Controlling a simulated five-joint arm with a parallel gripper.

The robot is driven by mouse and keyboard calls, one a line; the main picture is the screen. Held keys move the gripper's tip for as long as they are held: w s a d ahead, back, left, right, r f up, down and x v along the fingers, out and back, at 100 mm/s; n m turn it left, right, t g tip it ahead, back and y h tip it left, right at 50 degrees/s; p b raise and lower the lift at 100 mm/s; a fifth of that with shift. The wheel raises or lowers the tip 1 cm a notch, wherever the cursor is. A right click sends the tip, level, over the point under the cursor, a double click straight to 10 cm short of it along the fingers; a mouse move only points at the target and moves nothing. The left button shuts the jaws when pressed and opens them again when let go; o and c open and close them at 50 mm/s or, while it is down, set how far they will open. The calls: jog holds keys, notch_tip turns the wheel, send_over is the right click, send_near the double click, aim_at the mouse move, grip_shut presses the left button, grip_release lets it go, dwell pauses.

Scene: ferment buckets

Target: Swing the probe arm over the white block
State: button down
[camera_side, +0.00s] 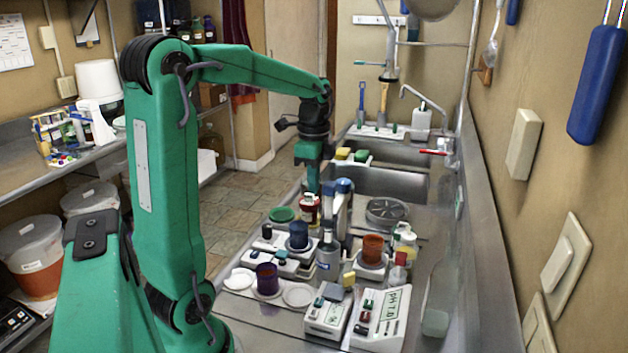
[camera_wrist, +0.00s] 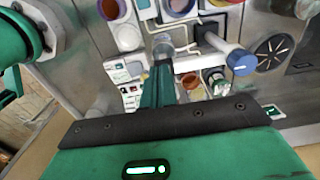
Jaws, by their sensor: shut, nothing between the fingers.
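My gripper (camera_side: 313,190) points down over the crowded counter, its fingers together and empty. It stands just left of a grey upright stand with blue caps (camera_side: 344,187), which I take to be the probe arm. The gap between them is hard to judge. In the wrist view my green fingers (camera_wrist: 160,75) reach toward the grey post, and a grey arm with a blue knob (camera_wrist: 240,62) extends to their right.
A round drain (camera_side: 388,212) lies to the right. The sink (camera_side: 378,184) is behind; the wall closes the right side.

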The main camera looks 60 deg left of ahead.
aim_at(327, 184)
jog(key=shift+w+d, duration=0.45)
jog(key=shift+d, duration=0.2)
jog(key=shift+w+d, duration=0.4)
jog(key=shift+d, duration=0.2)
jog(key=shift+w, duration=0.1)
jog(key=shift+w+d, duration=1.05)
jog(key=shift+w, duration=0.1)
jog(key=w, duration=0.1)
jog(key=w+d, duration=0.1)
jog(key=w, duration=0.1)
jog(key=shift+d, duration=0.25)
